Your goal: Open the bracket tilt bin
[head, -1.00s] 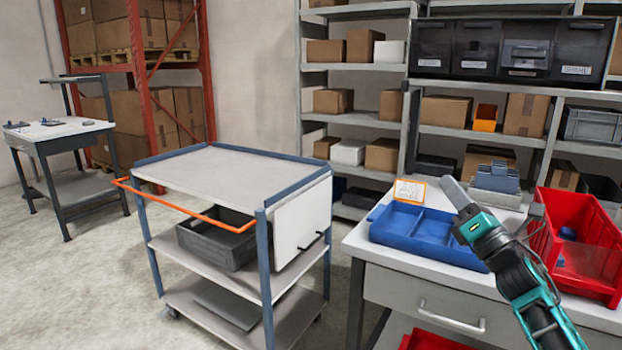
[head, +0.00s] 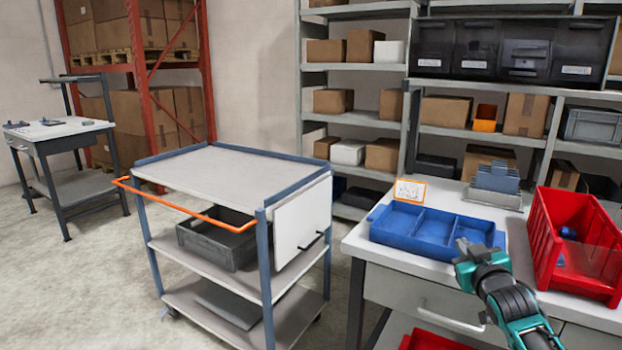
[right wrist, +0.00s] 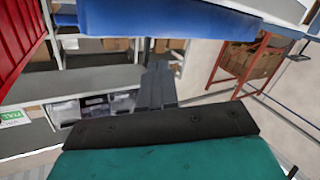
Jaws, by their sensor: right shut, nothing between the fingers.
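A row of dark tilt bins (head: 467,48) with small white labels sits high on the shelf at the top right of the head view. The labels are too small to read, so I cannot tell which is the bracket bin. The third bin from the left (head: 524,61) has a front that looks set forward of its neighbours, perhaps slightly tilted. My right gripper (head: 463,243) is shut and empty, over the workbench at the blue tray's right end, well below and apart from the bins. The right wrist view shows its shut fingers (right wrist: 158,87). My left gripper is not in view.
The workbench (head: 385,262) holds a blue divided tray (head: 380,236), a red bin (head: 578,285) and a grey holder with blue-grey plates (head: 495,178). A trolley (head: 240,172) stands left of it. Shelves with boxes stand behind. Floor is clear at left.

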